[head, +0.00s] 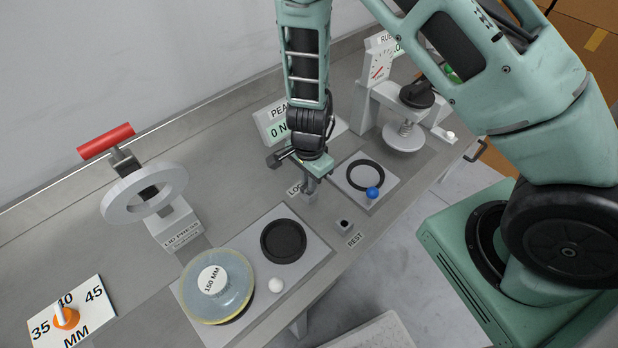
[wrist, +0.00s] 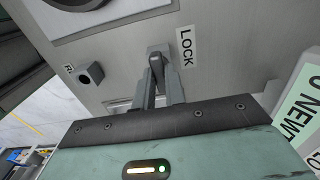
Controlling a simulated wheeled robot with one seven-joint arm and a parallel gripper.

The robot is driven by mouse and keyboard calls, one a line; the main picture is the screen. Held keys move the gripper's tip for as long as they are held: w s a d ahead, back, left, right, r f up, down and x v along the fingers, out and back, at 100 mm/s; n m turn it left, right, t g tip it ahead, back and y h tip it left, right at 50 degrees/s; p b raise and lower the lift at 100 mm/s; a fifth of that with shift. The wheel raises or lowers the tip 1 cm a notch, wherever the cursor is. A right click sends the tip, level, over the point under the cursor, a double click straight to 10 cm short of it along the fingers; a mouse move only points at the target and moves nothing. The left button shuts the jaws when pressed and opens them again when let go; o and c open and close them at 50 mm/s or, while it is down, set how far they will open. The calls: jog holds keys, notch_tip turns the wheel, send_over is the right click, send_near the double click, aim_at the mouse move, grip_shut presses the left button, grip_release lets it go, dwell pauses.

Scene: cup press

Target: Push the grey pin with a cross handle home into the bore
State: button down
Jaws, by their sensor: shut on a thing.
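My gripper (head: 311,190) points down at the bench beside the LOCK label (head: 296,189). In the wrist view its two grey fingers (wrist: 157,88) are shut on the grey pin (wrist: 156,64), of which only a small part shows between the fingertips. The cross handle is mostly hidden by the fingers. The pin's lower end meets a small grey block (wrist: 165,50) next to the LOCK label (wrist: 186,46). The bore is hidden, so I cannot tell how deep the pin sits.
A small block with a dark hole (head: 343,227) stands by the REST label.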

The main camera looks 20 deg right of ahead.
jog(key=shift+f, duration=0.15)
jog(key=c, duration=1.4)
grip_release()
jog(key=shift+o, duration=0.2)
notch_tip(320, 180, up, 17)
jog(key=p, duration=0.1)
jog(key=shift+r, duration=0.2)
jog(key=s+a+r+n+b, duration=0.2)
jog(key=s+a+n+b, duration=0.1)
jog(key=s+n, duration=0.7)
jog(key=s+a+r+n+b, duration=0.2)
jog(key=s+a+n+b, duration=0.1)
jog(key=s+n, duration=0.7)
jog(key=shift+a+n+y+b, duration=0.15)
jog(key=shift+n+y+b, duration=0.15)
jog(key=shift+n+b, duration=0.65)
